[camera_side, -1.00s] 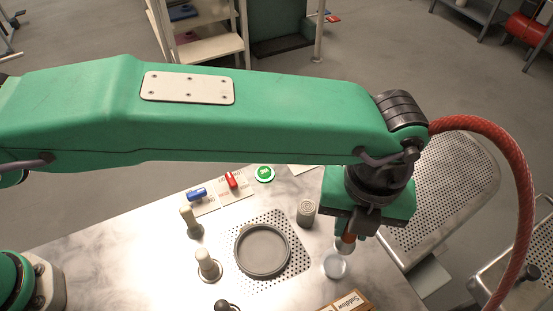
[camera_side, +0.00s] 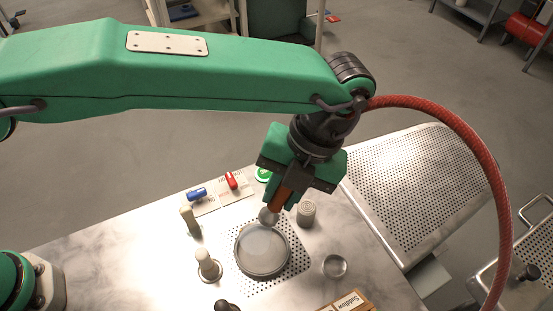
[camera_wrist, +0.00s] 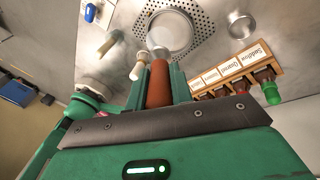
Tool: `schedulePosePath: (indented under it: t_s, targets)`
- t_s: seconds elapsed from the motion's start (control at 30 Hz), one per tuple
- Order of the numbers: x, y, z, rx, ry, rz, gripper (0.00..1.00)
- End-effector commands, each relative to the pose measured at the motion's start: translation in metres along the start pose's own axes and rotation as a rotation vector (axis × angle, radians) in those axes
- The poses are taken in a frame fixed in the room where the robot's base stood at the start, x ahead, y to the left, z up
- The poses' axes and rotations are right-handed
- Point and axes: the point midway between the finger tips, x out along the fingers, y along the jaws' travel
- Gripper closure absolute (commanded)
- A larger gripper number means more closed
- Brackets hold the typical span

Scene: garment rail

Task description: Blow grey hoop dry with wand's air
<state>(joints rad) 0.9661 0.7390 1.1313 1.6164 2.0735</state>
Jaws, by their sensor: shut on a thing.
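My gripper (camera_side: 283,196) is shut on the wand (camera_side: 280,203), which has a brown-orange handle and a round pale grey end. It holds the wand tilted, tip down and to the left. The grey hoop (camera_side: 239,263) lies flat on the perforated plate, and its inside looks pale and shiny. The wand's end overlaps the hoop's back rim in the side view; I cannot tell whether they touch. In the wrist view the wand handle (camera_wrist: 159,85) points at the near edge of the hoop (camera_wrist: 190,32).
A clear round cup (camera_side: 335,266) stands right of the plate, and a ribbed grey cylinder (camera_side: 307,213) behind it. Pale pegs (camera_side: 207,263) stand at the left. Red (camera_side: 231,180) and blue (camera_side: 196,194) pieces lie behind. A wooden rack (camera_wrist: 250,71) holds labelled bottles at the front.

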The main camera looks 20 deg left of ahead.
Motion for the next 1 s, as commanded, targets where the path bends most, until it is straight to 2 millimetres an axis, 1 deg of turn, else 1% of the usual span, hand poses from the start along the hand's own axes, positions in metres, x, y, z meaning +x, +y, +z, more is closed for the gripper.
schedulePosePath:
  t_s: [0.17, 0.37, 1.0]
  targets:
    - [0.001, 0.0, 0.0, 0.0, 0.0, 0.001, 1.0]
    - [0.006, -0.002, 0.001, 0.0, 0.0, 0.001, 1.0]
    - [0.049, -0.016, 0.008, 0.0, 0.0, 0.0, 1.0]
